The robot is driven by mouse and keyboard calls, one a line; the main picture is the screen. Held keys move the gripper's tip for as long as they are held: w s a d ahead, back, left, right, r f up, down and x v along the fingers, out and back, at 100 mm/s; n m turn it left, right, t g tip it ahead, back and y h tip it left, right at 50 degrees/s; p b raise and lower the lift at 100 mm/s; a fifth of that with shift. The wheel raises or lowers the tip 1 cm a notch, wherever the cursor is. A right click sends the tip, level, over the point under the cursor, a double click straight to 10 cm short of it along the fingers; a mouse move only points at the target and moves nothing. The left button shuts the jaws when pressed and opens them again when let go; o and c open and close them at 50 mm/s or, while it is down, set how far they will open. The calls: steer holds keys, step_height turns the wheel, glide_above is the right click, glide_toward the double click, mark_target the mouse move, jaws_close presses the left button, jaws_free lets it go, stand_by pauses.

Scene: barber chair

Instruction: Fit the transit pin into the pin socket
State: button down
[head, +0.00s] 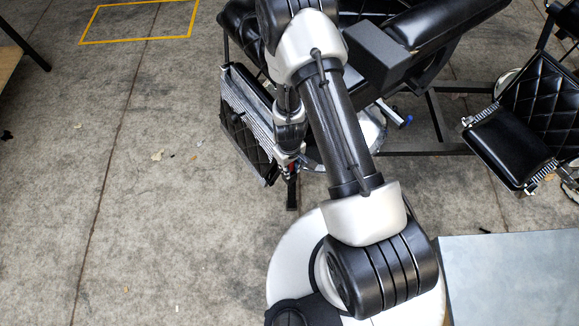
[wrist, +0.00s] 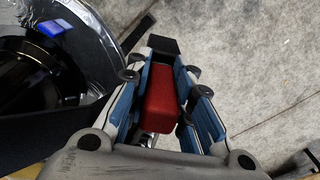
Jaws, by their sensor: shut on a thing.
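In the wrist view, my gripper (wrist: 160,75) is shut on a red block-shaped piece (wrist: 166,95), which I take to be the transit pin's grip. It lies between the blue-lined fingers. A small bright metal part (wrist: 147,139) shows just below the red piece. In the head view, my gripper (head: 288,160) is low beside the barber chair's footrest, with a sliver of red (head: 292,169) at its tip. My arm and gripper hide much of that spot. I cannot make out the pin socket in either view.
The barber chair's black padded footrest (head: 245,135) is just left of my gripper. Its round shiny base (head: 372,130) is to the right and fills the wrist view's upper left (wrist: 45,60). Another black chair (head: 510,145) is at the right. The left floor is clear.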

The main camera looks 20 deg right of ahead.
steer(key=shift+f, duration=0.15)
steer(key=c, duration=1.4)
jaws_free()
